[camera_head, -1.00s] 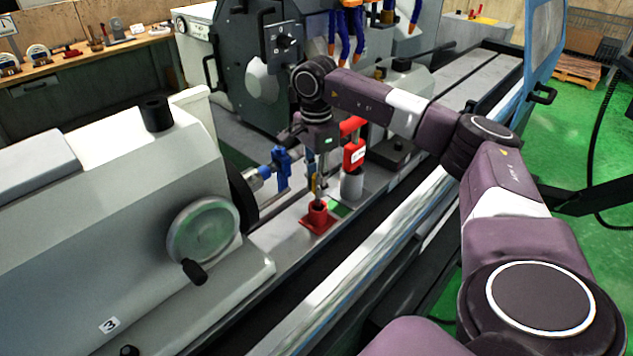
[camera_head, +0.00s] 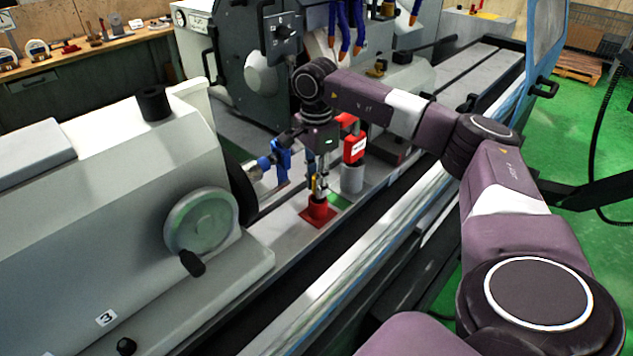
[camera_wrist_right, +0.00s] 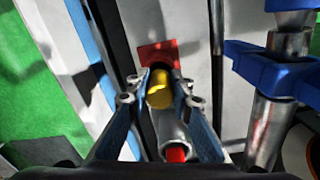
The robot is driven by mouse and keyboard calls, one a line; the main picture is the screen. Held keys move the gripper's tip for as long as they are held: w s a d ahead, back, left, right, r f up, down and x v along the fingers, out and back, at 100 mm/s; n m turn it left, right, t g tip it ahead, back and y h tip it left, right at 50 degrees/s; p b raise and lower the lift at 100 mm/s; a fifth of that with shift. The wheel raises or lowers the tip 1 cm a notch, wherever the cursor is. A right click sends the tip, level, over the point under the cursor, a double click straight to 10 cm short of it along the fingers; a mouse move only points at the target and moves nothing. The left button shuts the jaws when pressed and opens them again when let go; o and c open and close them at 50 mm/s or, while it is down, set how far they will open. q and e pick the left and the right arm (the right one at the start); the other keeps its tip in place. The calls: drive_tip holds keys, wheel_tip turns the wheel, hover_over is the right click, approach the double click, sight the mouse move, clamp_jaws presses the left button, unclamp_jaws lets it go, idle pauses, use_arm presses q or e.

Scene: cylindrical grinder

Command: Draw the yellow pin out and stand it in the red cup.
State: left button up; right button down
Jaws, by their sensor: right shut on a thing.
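My right gripper (camera_head: 318,187) points down just above the red cup (camera_head: 318,208), which stands on a red square base on the machine bed. In the right wrist view the gripper (camera_wrist_right: 160,100) is shut on the yellow pin (camera_wrist_right: 160,92), whose rounded yellow end shows between the fingers. The red cup (camera_wrist_right: 158,54) shows directly beyond the pin. The pin is roughly in line with the cup; I cannot tell whether its lower end is inside. My left gripper is not in view.
A grey cylinder (camera_head: 352,180) with a red block (camera_head: 354,150) stands just right of the gripper. A blue clamp (camera_head: 282,158) on a metal shaft is close on the left; it also shows in the wrist view (camera_wrist_right: 270,72). The handwheel (camera_head: 203,222) is nearer, at left.

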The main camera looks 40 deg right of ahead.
drive_tip(key=shift+f+b, duration=0.65)
drive_tip(key=shift+f, duration=0.55)
drive_tip(key=c, duration=1.6)
unclamp_jaws()
wheel_tip(320, 180, up, 12)
drive_tip(key=shift+r, duration=0.1)
